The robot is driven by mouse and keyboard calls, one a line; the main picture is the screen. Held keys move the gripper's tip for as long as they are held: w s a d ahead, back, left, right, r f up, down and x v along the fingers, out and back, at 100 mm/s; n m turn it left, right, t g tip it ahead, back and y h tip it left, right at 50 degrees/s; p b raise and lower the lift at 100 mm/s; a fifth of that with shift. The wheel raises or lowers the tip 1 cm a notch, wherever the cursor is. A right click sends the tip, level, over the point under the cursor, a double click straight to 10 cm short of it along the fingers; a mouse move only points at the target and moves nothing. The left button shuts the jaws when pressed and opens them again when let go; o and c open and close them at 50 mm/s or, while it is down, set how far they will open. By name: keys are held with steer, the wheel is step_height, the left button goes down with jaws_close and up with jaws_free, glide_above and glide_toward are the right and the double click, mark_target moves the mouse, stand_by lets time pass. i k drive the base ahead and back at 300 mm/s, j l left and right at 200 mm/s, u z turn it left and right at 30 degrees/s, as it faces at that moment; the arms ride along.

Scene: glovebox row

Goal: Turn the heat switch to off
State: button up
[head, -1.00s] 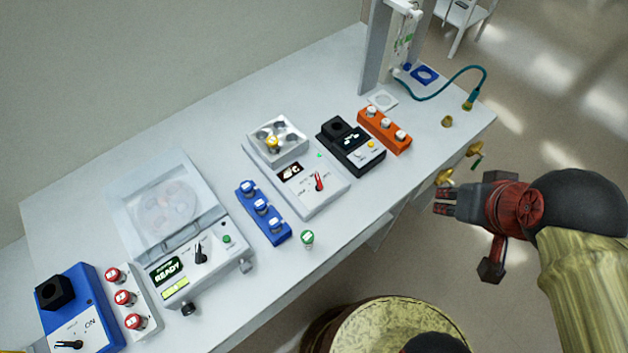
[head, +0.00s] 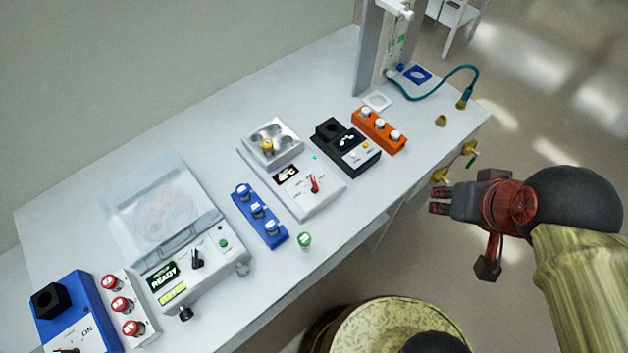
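A white heater unit (head: 322,194) stands mid-bench in the head view. It has a small dark display and a metal block (head: 289,153) holding a yellow-capped vial (head: 266,147). A red switch lever (head: 314,184) sits on its front panel beside small printing that I cannot read, so its setting is unclear. A small green light (head: 314,157) shows on the unit. My gripper (head: 433,201) is off the bench's front edge, to the right of the heater and well apart from it. Its fingers appear empty, but their opening is unclear.
A black instrument (head: 358,160) and orange vial rack (head: 392,143) stand right of the heater. A blue rack (head: 272,236), green-capped vial (head: 304,241) and centrifuge (head: 218,262) stand left. Brass valves (head: 439,176) project at the front edge. A round drum-like top (head: 365,330) stands below.

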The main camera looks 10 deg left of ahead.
mark_target(314, 183)
steer(key=i+u, duration=0.1)
steer(key=u, duration=0.25)
steer(key=j+u, duration=0.1)
steer(key=u, duration=0.25)
steer(key=i+u, duration=0.15)
steer(key=u, duration=0.2)
